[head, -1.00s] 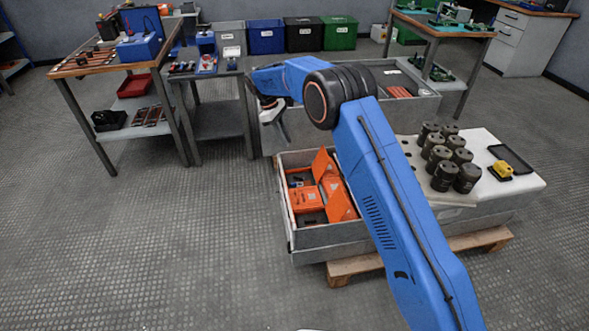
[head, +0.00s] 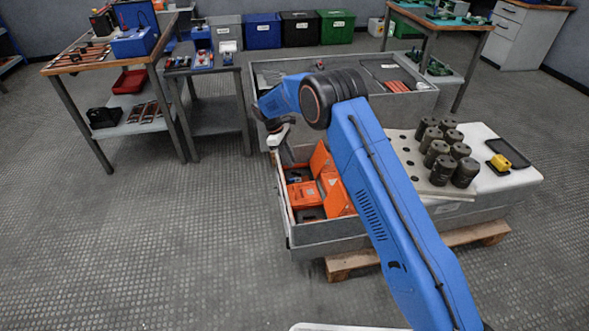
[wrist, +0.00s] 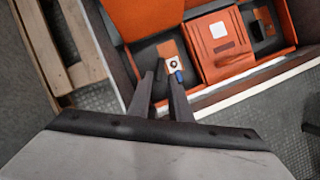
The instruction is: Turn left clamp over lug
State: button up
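A small pale metal piece with a dark round spot (wrist: 172,65) and a blue part (wrist: 179,77) under it lies inside the grey crate, just beyond my fingertips in the wrist view. It may be the lug or clamp; I cannot tell which. My gripper (wrist: 161,80) points at it with its two dark fingers apart and nothing between them. A gap to the piece seems to remain. In the head view my gripper (head: 287,152) hangs over the far left part of the crate (head: 325,234); the small piece is not clear there.
Orange boxes and flaps (head: 327,188) fill much of the crate; an orange box (wrist: 220,45) stands right of the small piece. The crate rests by a wooden pallet (head: 430,252). Several dark cylinders (head: 438,153) stand on a pale board to the right. Floor at left is clear.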

aim_at(296, 172)
jog(key=shift+x, duration=2.7)
grip_shut()
